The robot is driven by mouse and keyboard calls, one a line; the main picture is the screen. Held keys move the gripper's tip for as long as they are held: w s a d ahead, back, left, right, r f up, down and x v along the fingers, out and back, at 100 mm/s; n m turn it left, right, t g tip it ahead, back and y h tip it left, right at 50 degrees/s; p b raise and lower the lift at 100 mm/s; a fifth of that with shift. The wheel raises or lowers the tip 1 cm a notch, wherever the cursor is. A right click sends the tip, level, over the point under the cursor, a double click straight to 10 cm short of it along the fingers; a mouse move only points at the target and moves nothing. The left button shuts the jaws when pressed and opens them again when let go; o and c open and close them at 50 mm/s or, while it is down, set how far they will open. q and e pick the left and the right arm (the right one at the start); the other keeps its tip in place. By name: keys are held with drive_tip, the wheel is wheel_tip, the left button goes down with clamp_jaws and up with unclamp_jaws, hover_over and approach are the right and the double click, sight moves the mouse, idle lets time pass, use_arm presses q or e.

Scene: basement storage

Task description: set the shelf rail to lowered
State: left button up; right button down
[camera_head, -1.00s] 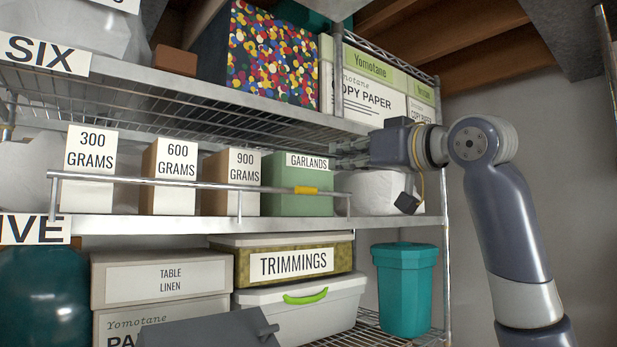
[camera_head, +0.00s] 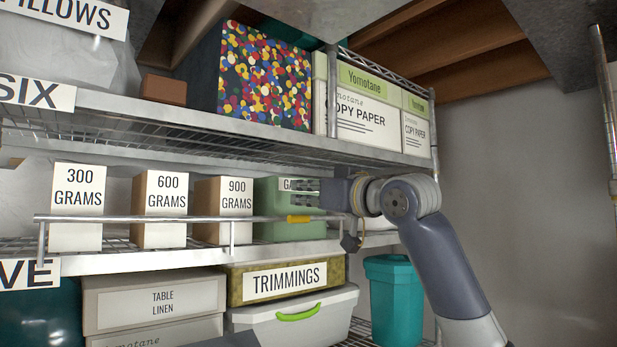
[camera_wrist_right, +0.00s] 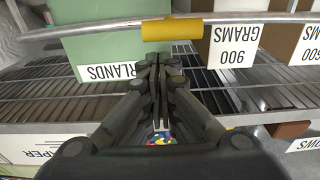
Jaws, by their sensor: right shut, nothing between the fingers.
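The shelf rail (camera_head: 150,218) is a thin metal bar along the front edge of the middle shelf, held above the shelf on short posts. A yellow sleeve (camera_head: 299,218) is on it near its right end. The rail (camera_wrist_right: 100,32) and yellow sleeve (camera_wrist_right: 172,29) also cross the top of the right wrist view. My right gripper (camera_head: 303,192) is shut and empty, just above the sleeve in the head view. In the right wrist view its fingertips (camera_wrist_right: 158,58) point at the sleeve with a small gap showing. My left gripper is not in view.
Behind the rail stand boxes labelled 300 grams (camera_head: 77,207), 600 grams (camera_head: 160,210) and 900 grams (camera_head: 225,210), and a green garlands box (camera_head: 280,230). An upper shelf (camera_head: 200,122) is above. A trimmings box (camera_head: 285,279) and teal bin (camera_head: 393,300) are below.

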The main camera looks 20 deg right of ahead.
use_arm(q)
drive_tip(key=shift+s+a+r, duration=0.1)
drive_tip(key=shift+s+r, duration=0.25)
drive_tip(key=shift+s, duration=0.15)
use_arm(e)
drive_tip(key=shift+s+d+f, duration=0.3)
drive_tip(key=shift+s+f, duration=0.45)
drive_tip(key=shift+f, duration=0.2)
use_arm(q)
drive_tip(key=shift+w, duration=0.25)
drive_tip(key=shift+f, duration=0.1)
